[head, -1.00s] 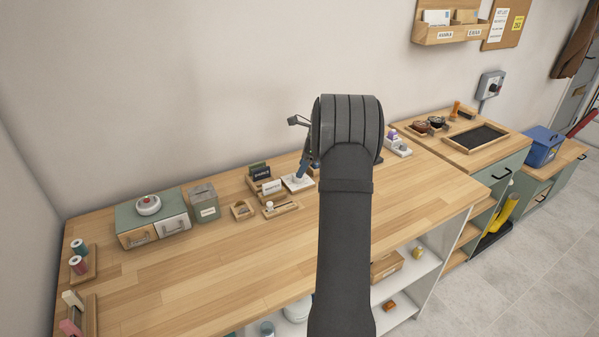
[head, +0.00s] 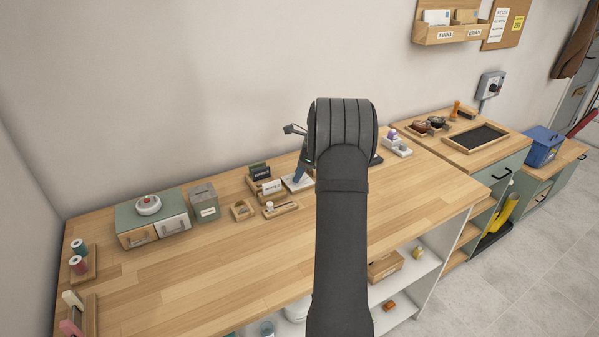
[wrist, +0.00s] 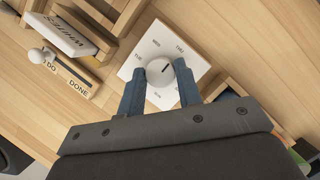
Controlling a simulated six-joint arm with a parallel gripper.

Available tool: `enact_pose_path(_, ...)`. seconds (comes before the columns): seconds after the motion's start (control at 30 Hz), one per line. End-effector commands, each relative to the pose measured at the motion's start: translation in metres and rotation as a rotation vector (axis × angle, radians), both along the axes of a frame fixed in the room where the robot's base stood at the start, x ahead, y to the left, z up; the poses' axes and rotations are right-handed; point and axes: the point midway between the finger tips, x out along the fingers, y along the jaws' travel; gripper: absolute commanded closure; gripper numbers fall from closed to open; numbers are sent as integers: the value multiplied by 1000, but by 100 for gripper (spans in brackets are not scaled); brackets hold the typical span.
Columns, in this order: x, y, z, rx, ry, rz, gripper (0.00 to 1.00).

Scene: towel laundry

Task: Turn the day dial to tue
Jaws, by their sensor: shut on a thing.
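The day dial (wrist: 158,72) is a white round knob on a white square plate (wrist: 150,38), with day labels printed around it. In the wrist view, WED and THU show at the far side and TUE at the left; lower labels are partly hidden. The dark mark on the knob points to the upper right, toward THU. My gripper (wrist: 161,80) has its two blue fingers on either side of the knob, shut on it. In the head view my arm hides most of the gripper, and only part of the plate (head: 298,184) shows.
A wooden holder with dark and white cards (head: 270,187) stands close left of the dial. A small wooden slider board (wrist: 68,77) marked DO and DONE lies nearby. A grey box (head: 205,206) is farther left. The front of the worktop (head: 220,260) is clear.

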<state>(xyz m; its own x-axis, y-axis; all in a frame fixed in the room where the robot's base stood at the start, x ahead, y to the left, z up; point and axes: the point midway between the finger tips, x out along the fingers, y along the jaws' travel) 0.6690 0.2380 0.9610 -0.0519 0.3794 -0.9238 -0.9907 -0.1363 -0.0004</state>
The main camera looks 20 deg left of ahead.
Motion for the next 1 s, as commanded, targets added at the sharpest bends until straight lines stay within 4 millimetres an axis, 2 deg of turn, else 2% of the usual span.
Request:
enact_pose_path(0.37,2,0,0,-1,0,155,91)
enact_pose_path(1.0,5,3,0,-1,-1,751,91)
